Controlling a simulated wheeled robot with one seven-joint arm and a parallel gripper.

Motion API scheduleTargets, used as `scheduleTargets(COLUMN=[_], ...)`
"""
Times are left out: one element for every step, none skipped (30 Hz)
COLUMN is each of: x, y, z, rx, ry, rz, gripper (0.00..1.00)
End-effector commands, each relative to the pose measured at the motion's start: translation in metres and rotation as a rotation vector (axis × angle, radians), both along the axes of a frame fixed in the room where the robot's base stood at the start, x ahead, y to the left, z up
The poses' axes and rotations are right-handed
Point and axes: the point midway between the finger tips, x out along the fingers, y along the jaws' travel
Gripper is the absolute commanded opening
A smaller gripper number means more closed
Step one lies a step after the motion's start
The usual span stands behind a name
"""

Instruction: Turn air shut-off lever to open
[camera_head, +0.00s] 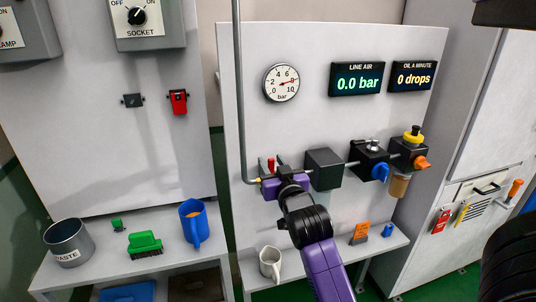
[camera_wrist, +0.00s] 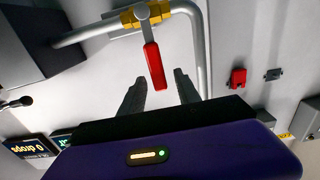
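The air shut-off lever has a red handle (camera_wrist: 154,66) on a yellow valve body (camera_wrist: 145,14) in the grey pipe. In the head view the red handle (camera_head: 271,164) stands up, crosswise to the level pipe run. My gripper (camera_wrist: 159,77) is open, and the handle's free end appears between its two dark fingertips with gaps on both sides. Whether the fingers reach around it in depth is unclear. In the head view my gripper (camera_head: 282,163) and wrist hide most of the valve body. The line air display (camera_head: 357,79) reads 0.0 bar.
Right of the valve are a black block (camera_head: 323,169), a unit with a blue knob (camera_head: 380,172) and one with an orange knob (camera_head: 422,163). The grey pipe (camera_head: 240,90) rises on the left. A mug (camera_head: 269,263) stands on the shelf below.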

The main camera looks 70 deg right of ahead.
Motion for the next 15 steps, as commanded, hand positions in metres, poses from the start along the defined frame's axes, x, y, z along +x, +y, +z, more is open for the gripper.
scheduleTargets(x=[0.005,0.008,0.012,0.014,0.016,0.019,0.02,0.022,0.023,0.024,0.024,0.025,0.025,0.025,0.025], y=[-0.007,-0.01,-0.014,-0.017,-0.019,-0.022,-0.024,-0.025,-0.027,-0.028,-0.029,-0.029,-0.029,-0.029,-0.029], z=[0.003,0.003,0.002,0.002,0.002,0.001,0.001,0.001,0.001,0.001,0.0,0.0,0.0,0.0,0.0], rx=[0.001,0.002,0.002,0.001,0.001,0.001,0.001,0.001,0.001,0.001,0.001,0.0,0.0,0.0,0.0], ry=[-0.002,-0.002,-0.001,-0.001,-0.001,0.0,-0.001,-0.001,0.0,-0.001,-0.001,0.0,0.0,0.0,0.0], rz=[-0.001,-0.001,-0.001,-0.001,-0.001,0.0,0.0,0.0,0.0,0.0,0.0,0.0,0.001,0.001,0.001], gripper=[0.39,0.39,0.39,0.39,0.39,0.39,0.39,0.39,0.39,0.39,0.39,0.39,0.39,0.39,0.39])
